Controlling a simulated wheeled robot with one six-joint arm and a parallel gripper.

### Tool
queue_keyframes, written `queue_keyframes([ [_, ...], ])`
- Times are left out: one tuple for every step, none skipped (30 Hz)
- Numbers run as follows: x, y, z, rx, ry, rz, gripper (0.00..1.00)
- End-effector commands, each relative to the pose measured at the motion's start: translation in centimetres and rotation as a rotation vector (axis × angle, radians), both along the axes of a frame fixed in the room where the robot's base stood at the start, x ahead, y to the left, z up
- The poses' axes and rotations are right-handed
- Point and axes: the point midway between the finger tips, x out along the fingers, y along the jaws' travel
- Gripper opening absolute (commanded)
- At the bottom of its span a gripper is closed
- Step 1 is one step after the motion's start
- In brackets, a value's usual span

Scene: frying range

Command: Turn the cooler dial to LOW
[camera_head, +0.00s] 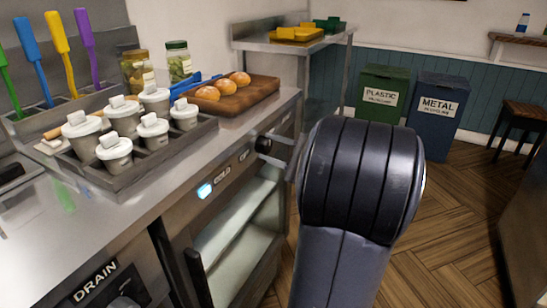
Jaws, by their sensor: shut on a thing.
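The cooler dial (263,145) is a small black knob on the steel front panel below the counter edge, right of centre in the head view. My gripper (276,150) reaches it from the right, its grey fingers shut on the knob. My thick black arm link hides most of the gripper and wrist. The dial's pointer and its setting marks are too small or hidden to read.
The counter holds a tray (170,160) of white lidded pots, two jars (179,62) and a board (262,91) with buns. A DRAIN control (100,285) is at lower left. Green (382,92) and blue (438,105) bins stand behind.

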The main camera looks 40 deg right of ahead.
Motion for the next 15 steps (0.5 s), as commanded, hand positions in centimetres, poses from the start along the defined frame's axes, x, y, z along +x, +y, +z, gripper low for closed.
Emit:
queue_keyframes([
  [-0.01, 0.01, -0.27, -0.021, -0.008, 0.001, 0.14],
  [-0.01, 0.01, -0.24, -0.031, -0.012, 0.001, 0.14],
  [-0.01, 0.01, -0.22, -0.044, -0.018, 0.000, 0.14],
  [-0.01, 0.01, -0.20, -0.052, -0.021, 0.000, 0.14],
  [-0.01, 0.01, -0.18, -0.059, -0.025, 0.001, 0.14],
  [-0.01, 0.00, -0.16, -0.067, -0.027, 0.001, 0.14],
  [-0.01, 0.00, -0.15, -0.073, -0.029, 0.001, 0.14],
  [-0.01, 0.00, -0.14, -0.076, -0.031, 0.001, 0.14],
  [0.00, 0.00, -0.12, -0.082, -0.033, 0.001, 0.14],
  [0.00, 0.00, -0.11, -0.085, -0.034, 0.001, 0.14],
  [0.00, 0.00, -0.09, -0.087, -0.035, 0.001, 0.14],
  [0.00, 0.00, -0.08, -0.089, -0.036, 0.000, 0.14],
  [0.00, 0.00, -0.07, -0.090, -0.036, 0.000, 0.14],
  [0.00, -0.01, -0.06, -0.091, -0.037, 0.000, 0.14],
  [-0.01, 0.00, -0.06, -0.091, -0.037, 0.000, 0.14],
])
